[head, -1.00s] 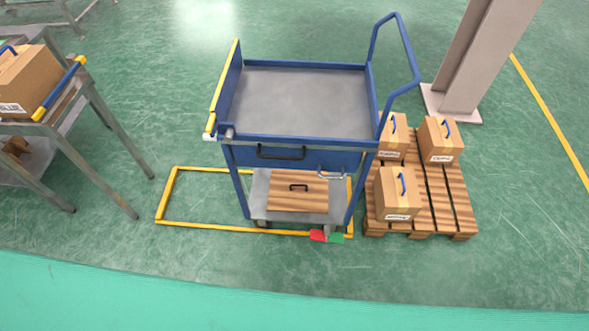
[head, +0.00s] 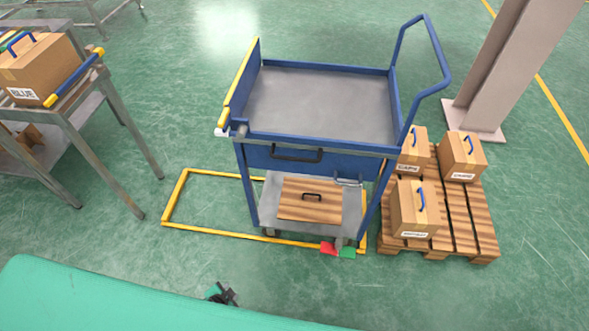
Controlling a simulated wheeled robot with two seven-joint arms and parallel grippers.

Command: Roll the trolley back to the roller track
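The blue trolley (head: 318,153) stands upright in the middle of the head view, with a bare grey top tray (head: 322,104). Its blue push handle (head: 436,55) rises at the right and a yellow bar (head: 240,80) lines its left edge. Its lower shelf (head: 268,200) carries a wooden case (head: 309,199). A grey metal stand (head: 126,185) at the left, apart from the trolley, may be the roller track's end; no rollers are clear. A small dark gripper, seemingly my left (head: 228,294), shows at the bottom, apart from the trolley; its fingers are unclear. My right gripper is out of view.
A yellow floor outline (head: 207,231) lies under and left of the trolley. A pallet (head: 459,222) with several cartons stands close on its right, before a pillar (head: 497,75). A carton (head: 42,70) sits on the stand. Floor between stand and trolley is clear.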

